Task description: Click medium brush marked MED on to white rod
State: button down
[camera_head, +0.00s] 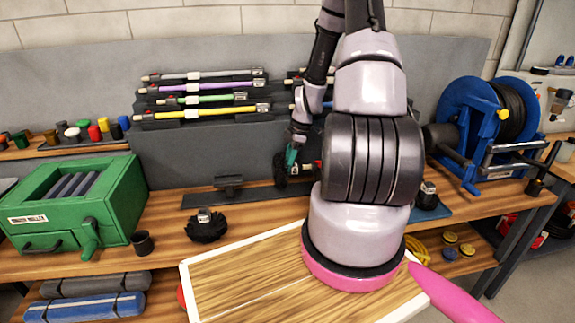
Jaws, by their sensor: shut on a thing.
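My gripper (290,158), with teal fingers, is at the end of my arm above the back part of the bench. It appears shut on a dark bristled brush (280,171), partly hidden by the fingers. No mark on that brush is readable. A whitish-grey rod (205,75) lies on the top level of the rack at the back, with a small tag at its right end. It is apart from my gripper, up and to the left. Another dark round brush with a pale label (206,228) stands on the bench at left. A further one (429,198) sits at right.
Purple (205,87), green (210,99) and yellow (210,114) rods lie below on the rack (180,123). A dark stand (229,186) is left of my gripper. A green machine (85,200) stands at left, a blue reel (470,110) at right. My arm hides the middle right.

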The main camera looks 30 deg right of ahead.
jog(key=shift+d, duration=0.25)
dwell(0.3)
jog(key=shift+s+d, duration=0.2)
jog(key=shift+d, duration=0.25)
jog(key=shift+s+d, duration=0.2)
jog(key=shift+d, duration=0.5)
jog(key=shift+s+d, duration=0.15)
jog(key=shift+d, duration=0.5)
dwell(0.3)
jog(key=shift+c, duration=2.1)
grip_release()
jog(key=shift+r, duration=0.1)
